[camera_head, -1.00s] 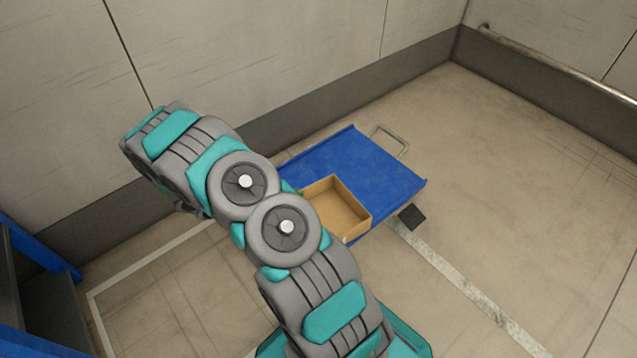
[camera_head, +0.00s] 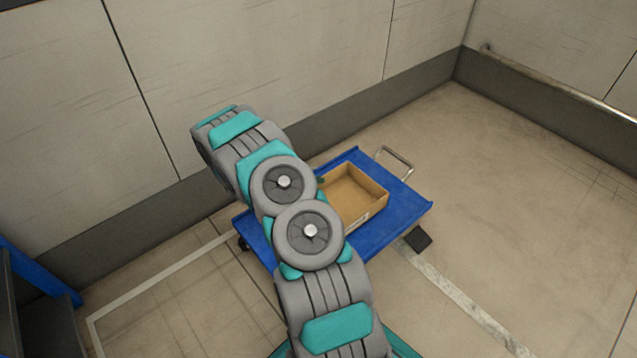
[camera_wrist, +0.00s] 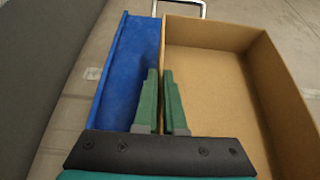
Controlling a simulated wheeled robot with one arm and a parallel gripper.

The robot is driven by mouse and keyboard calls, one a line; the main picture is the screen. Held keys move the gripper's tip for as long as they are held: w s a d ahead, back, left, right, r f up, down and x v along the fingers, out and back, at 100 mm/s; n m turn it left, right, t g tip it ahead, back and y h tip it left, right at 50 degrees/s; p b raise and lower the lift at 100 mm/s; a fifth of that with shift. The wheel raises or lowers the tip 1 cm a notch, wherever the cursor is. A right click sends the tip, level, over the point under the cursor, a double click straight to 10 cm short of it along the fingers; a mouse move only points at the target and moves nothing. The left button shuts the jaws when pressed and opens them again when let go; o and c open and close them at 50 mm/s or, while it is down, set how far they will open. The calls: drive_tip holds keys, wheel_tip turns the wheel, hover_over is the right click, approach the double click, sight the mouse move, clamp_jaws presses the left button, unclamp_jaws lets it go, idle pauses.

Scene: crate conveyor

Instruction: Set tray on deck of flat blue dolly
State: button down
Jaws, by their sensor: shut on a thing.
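The tray (camera_head: 354,205) is a tan, open, empty box. In the head view it shows over the deck of the flat blue dolly (camera_head: 405,205); I cannot tell whether it rests on the deck or hangs just above it. In the wrist view my gripper (camera_wrist: 167,80) has its two green fingers on either side of the left wall of the tray (camera_wrist: 215,35), shut on it. The blue deck (camera_wrist: 130,70) shows to the left of that wall. In the head view my arm hides the gripper and part of the deck.
The dolly has a metal handle (camera_head: 396,160) at its far end and dark wheels (camera_head: 418,238). A wall (camera_head: 250,70) stands behind it. A blue-framed shelf (camera_head: 40,270) is at the left. The floor to the right is clear.

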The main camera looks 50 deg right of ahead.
drive_tip(key=shift+w+d+f, duration=0.15)
drive_tip(key=shift+d+f, duration=0.2)
drive_tip(key=shift+f, duration=0.3)
drive_tip(key=shift+w+d+f, duration=0.2)
drive_tip(key=shift+d+f, duration=0.1)
drive_tip(key=shift+f, duration=0.35)
drive_tip(key=shift+w+d+f, duration=0.15)
drive_tip(key=shift+d+f, duration=0.2)
drive_tip(key=shift+f, duration=0.3)
drive_tip(key=c, duration=1)
unclamp_jaws()
drive_tip(key=shift+a+r, duration=0.1)
